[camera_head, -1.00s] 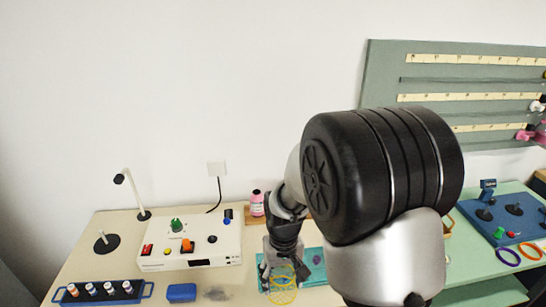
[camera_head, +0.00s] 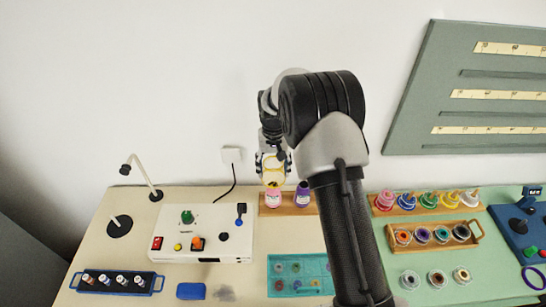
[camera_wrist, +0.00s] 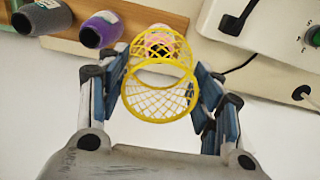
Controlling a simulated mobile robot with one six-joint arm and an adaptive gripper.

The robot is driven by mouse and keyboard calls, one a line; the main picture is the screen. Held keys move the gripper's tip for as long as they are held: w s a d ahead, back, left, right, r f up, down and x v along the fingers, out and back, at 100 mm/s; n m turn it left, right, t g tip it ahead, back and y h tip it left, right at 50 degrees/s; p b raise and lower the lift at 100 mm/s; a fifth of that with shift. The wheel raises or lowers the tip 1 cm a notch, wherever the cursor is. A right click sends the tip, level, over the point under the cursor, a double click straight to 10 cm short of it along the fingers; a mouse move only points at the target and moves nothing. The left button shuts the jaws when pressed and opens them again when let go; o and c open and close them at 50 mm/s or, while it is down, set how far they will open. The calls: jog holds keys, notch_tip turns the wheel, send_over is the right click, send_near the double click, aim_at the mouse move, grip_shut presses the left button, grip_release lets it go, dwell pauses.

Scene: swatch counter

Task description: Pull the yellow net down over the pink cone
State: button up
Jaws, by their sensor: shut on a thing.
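The yellow net (camera_wrist: 160,98) is an open mesh sleeve with a ring at each end. My gripper (camera_wrist: 152,92) is shut on it, with a finger on either side. In the head view my gripper (camera_head: 272,163) holds the net (camera_head: 273,176) above the pink cone (camera_head: 272,199), which stands on a wooden rack. In the wrist view the pink cone (camera_wrist: 158,42) shows through the far end of the mesh. The net's lower end overlaps the cone's top in both views. I cannot tell whether it is around the top or just above it.
A purple cone (camera_head: 302,195) stands close to the right of the pink one. The wooden rack (camera_wrist: 172,18) holds both. A white control box (camera_head: 215,246) with a cable is to the left. A teal tray (camera_head: 272,288) lies in front. Wall stands behind.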

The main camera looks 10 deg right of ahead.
aim_at(273, 190)
jog(key=shift+w, duration=0.3)
jog(key=shift+f+b, duration=4.15)
jog(key=shift+f, duration=2.5)
jog(key=o, duration=0.8)
notch_tip(273, 190, up, 12)
jog(key=shift+r, duration=0.1)
